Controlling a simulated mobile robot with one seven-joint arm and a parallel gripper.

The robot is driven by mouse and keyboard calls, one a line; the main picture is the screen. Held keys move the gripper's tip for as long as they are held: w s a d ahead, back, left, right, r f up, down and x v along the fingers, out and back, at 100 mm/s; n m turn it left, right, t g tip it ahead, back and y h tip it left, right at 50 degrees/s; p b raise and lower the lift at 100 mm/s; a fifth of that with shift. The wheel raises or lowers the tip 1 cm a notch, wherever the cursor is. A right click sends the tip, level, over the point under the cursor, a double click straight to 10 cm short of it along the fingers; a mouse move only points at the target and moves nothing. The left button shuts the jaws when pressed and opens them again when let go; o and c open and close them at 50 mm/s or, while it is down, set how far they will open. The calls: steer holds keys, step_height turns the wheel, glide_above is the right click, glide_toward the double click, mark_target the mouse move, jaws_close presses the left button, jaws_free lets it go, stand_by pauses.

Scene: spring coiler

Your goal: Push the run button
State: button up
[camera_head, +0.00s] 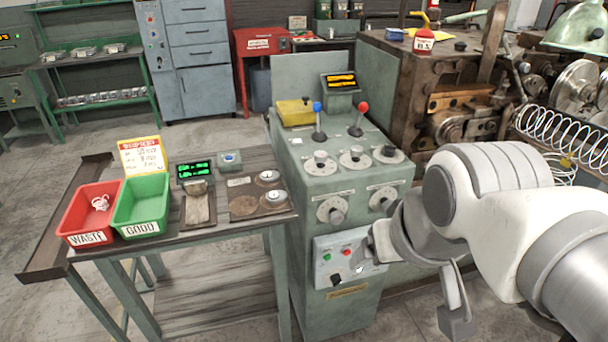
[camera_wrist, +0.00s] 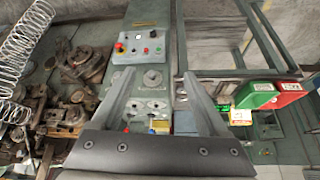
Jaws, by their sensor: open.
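A pale control panel (camera_head: 322,243) sits low on the front of the grey-green console (camera_head: 350,312). It carries a green button (camera_head: 326,257) at its left and a red one (camera_head: 346,251) beside it. Lettering is too small to read, so which one is the run button cannot be told. The wrist view shows the panel (camera_wrist: 129,57) turned round, with the green button (camera_wrist: 157,50) at its right side. My gripper (camera_wrist: 158,73) is open and empty, its fingers spread below the panel in that view. In the head view my gripper hides the panel's right part.
A table (camera_head: 238,223) left of the console bears a red WASTE bin (camera_head: 72,222) and a green GOOD bin (camera_head: 124,215). Dials and two levers (camera_head: 319,125) top the console. The coiler machine (camera_head: 420,75) and a wire spring (camera_head: 560,130) stand at the right.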

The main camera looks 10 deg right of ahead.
steer(key=shift+s, duration=0.1)
jaws_close()
stand_by(1.5)
